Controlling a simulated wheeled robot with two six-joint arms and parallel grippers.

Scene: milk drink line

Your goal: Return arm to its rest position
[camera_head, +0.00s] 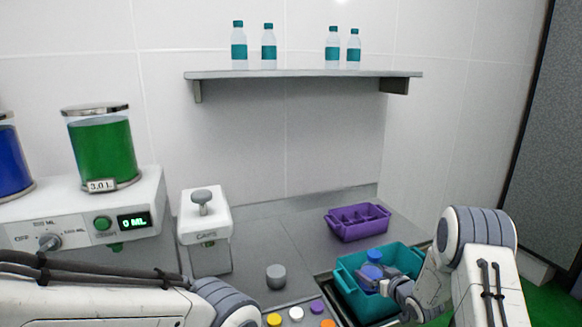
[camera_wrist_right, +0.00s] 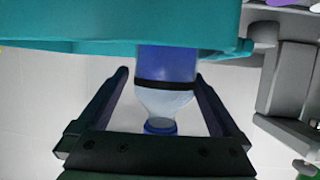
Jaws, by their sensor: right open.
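My right gripper (camera_head: 378,284) is at the teal crate (camera_head: 346,283) in the head view, low on the right. Blue-topped bottles (camera_head: 375,256) show in the crate, one just behind the gripper. In the right wrist view, the open fingers (camera_wrist_right: 161,76) stand on both sides of a bottle (camera_wrist_right: 165,100) with blue contents and a blue cap, with gaps visible beside it. The teal crate wall (camera_wrist_right: 80,30) crosses the top of that view. My left arm comes in from the left in the head view; its gripper is out of sight.
A purple divided crate (camera_head: 358,222) sits behind the teal one. A wall shelf (camera_head: 300,74) holds several bottles. Coloured caps (camera_head: 296,313) lie near the front edge.

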